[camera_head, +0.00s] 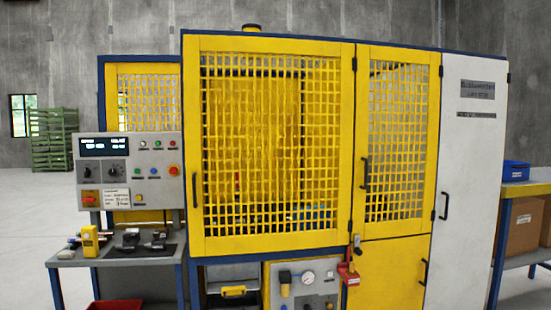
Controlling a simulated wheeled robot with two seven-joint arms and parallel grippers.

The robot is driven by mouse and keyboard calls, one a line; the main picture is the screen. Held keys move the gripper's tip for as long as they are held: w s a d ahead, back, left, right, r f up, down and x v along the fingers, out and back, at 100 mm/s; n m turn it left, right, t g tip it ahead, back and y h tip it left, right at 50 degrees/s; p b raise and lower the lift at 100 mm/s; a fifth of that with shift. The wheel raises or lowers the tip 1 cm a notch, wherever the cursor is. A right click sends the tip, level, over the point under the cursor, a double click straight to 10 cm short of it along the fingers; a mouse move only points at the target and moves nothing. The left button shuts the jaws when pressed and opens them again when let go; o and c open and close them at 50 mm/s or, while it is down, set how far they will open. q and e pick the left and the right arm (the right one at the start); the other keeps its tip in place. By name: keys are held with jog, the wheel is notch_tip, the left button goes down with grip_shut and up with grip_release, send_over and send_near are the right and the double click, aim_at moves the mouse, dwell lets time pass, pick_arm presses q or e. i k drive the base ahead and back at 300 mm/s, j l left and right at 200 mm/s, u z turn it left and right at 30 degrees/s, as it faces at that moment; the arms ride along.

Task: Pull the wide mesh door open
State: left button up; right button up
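The wide mesh door (345,140) is a yellow-framed panel with a yellow grid, set in a blue machine frame. It looks shut, flush with the frame. Neither of my grippers is in the head view.
A control panel (128,170) stands on a small bench (110,262) with tools at left. Below the door are a gauge panel (300,285) and a red lock-like part (349,275). A white cabinet (475,170) and a shelf with boxes (525,222) stand at right.

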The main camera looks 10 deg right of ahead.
aim_at(200, 246)
jog(key=i+j, duration=0.7)
jog(key=i, duration=0.25)
